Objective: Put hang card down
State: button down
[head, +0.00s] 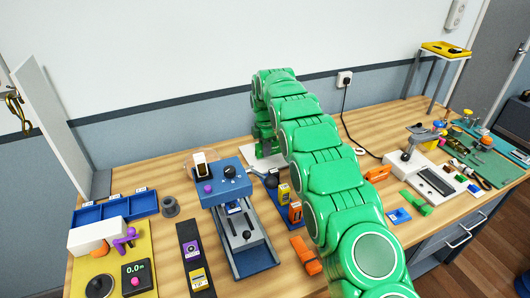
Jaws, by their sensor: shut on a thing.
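My green arm (335,180) spans the middle of the head view, from the bottom edge up to the back of the bench. I cannot make out my gripper or its fingertips, so its hold does not show. I cannot make out a hang card in this view. A flat white piece (252,161) lies on the bench by the far part of the arm, partly covered by it; I cannot tell what it is.
The wooden bench (235,120) holds a blue device (233,176), a blue tray (88,216), a yellow board (82,272) and a black strip (186,232). Loose orange pieces (305,256) lie beside the arm. A white device (400,169) and green mat (496,171) stand to the right.

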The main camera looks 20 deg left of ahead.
jog(key=shift+f, duration=1)
jog(key=c, duration=1)
grip_release()
jog(key=shift+f, duration=0.1)
notch_tip(320, 180, up, 12)
jog(key=shift+r, duration=0.15)
